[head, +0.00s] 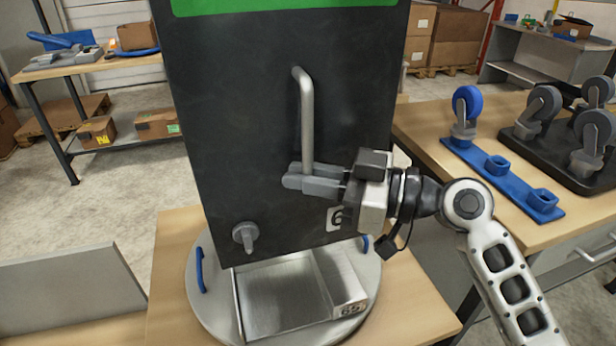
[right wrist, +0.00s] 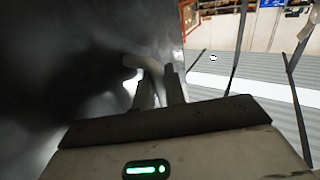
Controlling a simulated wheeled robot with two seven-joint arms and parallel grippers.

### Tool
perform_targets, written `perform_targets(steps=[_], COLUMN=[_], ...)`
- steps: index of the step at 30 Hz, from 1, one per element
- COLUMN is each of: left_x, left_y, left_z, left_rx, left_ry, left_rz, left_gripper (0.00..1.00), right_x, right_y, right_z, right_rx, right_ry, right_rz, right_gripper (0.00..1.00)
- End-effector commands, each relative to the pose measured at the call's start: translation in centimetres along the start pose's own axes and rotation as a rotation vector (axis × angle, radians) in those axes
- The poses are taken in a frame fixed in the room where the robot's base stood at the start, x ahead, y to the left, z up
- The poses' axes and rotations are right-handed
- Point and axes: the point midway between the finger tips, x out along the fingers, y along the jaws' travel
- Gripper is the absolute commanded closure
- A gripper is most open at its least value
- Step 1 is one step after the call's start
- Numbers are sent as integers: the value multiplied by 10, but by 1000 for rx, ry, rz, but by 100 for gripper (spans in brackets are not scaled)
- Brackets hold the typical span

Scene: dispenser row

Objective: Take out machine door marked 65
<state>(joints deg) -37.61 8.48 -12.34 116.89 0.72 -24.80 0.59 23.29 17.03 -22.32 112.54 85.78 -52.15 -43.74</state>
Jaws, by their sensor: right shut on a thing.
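The machine door (head: 240,120) is a large dark panel with a green strip on top, a metal bar handle (head: 307,110) and a grey knob (head: 244,234). A white label (head: 335,218) low on it shows a 6; the rest is hidden behind my right gripper (head: 296,176). That gripper is shut on the handle's lower end. The handle (right wrist: 140,62) also shows between the fingers in the right wrist view. The door stands slightly tilted over a metal base (head: 280,300) marked 65; I cannot tell whether they touch. My left gripper is not in view.
The base sits on a round grey plate (head: 208,308) with blue handles, on a wooden table (head: 172,270). At right, a bench holds a blue caster rack (head: 515,185) and a dark tray of casters (head: 560,150). A grey panel (head: 75,292) is at lower left.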

Motion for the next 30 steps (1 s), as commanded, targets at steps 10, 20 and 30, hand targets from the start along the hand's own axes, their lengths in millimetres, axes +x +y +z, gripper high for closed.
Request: perform_targets(steps=[10, 20, 30], left_x=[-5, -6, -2], left_y=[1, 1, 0], left_z=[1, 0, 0], left_rx=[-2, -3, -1], left_ry=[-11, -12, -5], left_rz=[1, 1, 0], left_gripper=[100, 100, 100], right_x=[0, 0, 0], right_y=[0, 0, 0], right_z=[-14, -18, -12], right_rx=[-9, -8, -6], right_ry=[10, 10, 10], right_rz=[2, 2, 2], right_gripper=[100, 100, 100])
